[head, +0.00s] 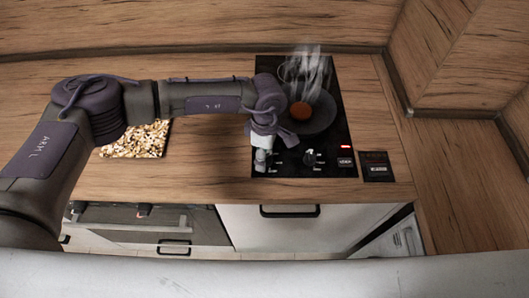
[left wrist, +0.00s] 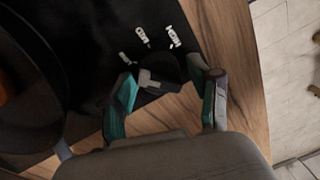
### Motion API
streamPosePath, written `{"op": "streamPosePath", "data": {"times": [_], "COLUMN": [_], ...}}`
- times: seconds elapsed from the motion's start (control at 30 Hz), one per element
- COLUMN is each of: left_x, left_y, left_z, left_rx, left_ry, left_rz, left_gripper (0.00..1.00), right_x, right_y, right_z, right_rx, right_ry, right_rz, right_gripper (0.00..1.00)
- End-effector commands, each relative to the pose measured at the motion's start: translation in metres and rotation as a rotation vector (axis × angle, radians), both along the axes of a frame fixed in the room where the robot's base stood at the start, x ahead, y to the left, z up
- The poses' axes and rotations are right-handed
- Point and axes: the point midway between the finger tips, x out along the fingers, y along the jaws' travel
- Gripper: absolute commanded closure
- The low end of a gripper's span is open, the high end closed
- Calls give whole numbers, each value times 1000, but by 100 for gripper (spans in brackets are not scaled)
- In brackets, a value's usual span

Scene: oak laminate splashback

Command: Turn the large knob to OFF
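The black cooktop (head: 335,100) has its controls along the front edge. One dark knob (head: 310,157) with white marks around it shows there in the head view. My left gripper (head: 262,160) is at the cooktop's front left corner and hides what is under it. In the left wrist view, a dark round knob (left wrist: 160,68) with a grey bar lies between the teal fingers of my left gripper (left wrist: 171,80). The fingers are apart, one on each side; I cannot tell whether they touch it. My right gripper is not in view.
A dark pan (head: 316,122) with a round orange-brown item (head: 300,111) smokes or steams on the cooktop. A red light (head: 345,147) glows at its front right. A patterned board (head: 140,140) lies left on the wooden counter (head: 200,180). A dark card (head: 377,167) lies right.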

Motion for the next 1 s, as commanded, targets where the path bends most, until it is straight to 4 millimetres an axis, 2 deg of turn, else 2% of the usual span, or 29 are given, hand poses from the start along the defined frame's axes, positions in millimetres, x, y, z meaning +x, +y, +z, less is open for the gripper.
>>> {"op": "streamPosePath", "data": {"times": [0.03,0.27,0.57,0.77,1.0], "left_x": [0,0,1,1,1], "left_y": [0,0,0,1,1], "left_z": [0,0,-1,-3,-5], "left_rx": [0,0,0,-2,-3], "left_ry": [0,0,-1,-3,-2], "left_rz": [0,0,37,141,347], "left_gripper": [52,91,91,91,91], "right_x": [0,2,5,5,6], "right_y": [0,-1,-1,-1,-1], "right_z": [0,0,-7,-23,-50], "right_rx": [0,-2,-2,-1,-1], "right_ry": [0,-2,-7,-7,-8], "right_rz": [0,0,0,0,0], "right_gripper": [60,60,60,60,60]}}
